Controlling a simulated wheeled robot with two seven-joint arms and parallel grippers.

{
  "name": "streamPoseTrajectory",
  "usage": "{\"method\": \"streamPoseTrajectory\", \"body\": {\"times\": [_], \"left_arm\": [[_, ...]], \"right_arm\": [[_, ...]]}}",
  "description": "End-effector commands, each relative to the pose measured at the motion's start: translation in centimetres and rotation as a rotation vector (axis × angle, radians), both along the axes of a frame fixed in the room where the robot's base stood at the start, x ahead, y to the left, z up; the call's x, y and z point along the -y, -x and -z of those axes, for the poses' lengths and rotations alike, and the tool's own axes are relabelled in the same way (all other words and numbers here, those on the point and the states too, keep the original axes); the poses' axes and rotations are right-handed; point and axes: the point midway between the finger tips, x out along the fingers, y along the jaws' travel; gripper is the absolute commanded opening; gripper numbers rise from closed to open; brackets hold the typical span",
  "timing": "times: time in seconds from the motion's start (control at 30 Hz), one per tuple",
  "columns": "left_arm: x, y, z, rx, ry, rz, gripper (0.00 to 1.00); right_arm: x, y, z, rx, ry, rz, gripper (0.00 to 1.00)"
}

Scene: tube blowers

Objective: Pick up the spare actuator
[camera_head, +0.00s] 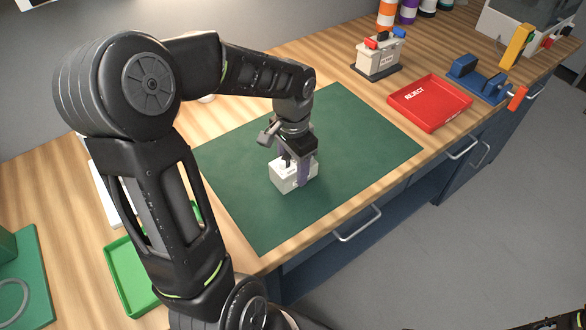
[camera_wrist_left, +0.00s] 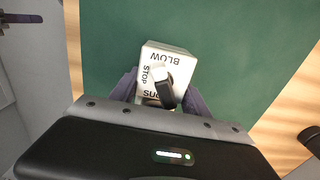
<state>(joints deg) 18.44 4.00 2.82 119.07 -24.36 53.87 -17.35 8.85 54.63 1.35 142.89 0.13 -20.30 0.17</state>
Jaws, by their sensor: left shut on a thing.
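The spare actuator looks to be the small white box (camera_head: 284,179) over the green mat (camera_head: 360,135) in the head view. In the left wrist view the white box (camera_wrist_left: 165,56) shows the words BLOW and STOP and a black-and-white lever (camera_wrist_left: 165,87). My left gripper (camera_head: 294,168) points down over it, with purple fingers on opposite sides, shut on the box. The wrist view also shows these fingers (camera_wrist_left: 160,98) beside it. I cannot tell whether the box's underside touches the mat. My right gripper is not in view.
A red REJECT tray (camera_head: 430,103) lies right of the mat. Behind it stand a white unit with red and blue parts (camera_head: 379,57) and a blue fixture (camera_head: 478,78). A green tray (camera_head: 132,277) is at the lower left. Much of the mat is clear.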

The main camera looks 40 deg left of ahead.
Motion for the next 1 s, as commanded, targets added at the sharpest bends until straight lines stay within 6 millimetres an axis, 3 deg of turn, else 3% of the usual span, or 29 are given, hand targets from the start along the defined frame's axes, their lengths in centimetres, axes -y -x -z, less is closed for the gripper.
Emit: {"method": "streamPoseTrajectory", "body": {"times": [0.3,0.77,1.0], "left_arm": [[0.0,0.0,0.0,0.000,0.000,0.000,0.00],[0.0,-0.1,-0.2,0.002,0.000,0.000,0.00],[0.0,-0.2,-2.4,0.007,-0.002,0.001,0.00]], "right_arm": [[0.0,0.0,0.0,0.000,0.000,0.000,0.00],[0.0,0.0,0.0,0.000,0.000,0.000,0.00],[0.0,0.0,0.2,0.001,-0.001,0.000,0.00]]}}
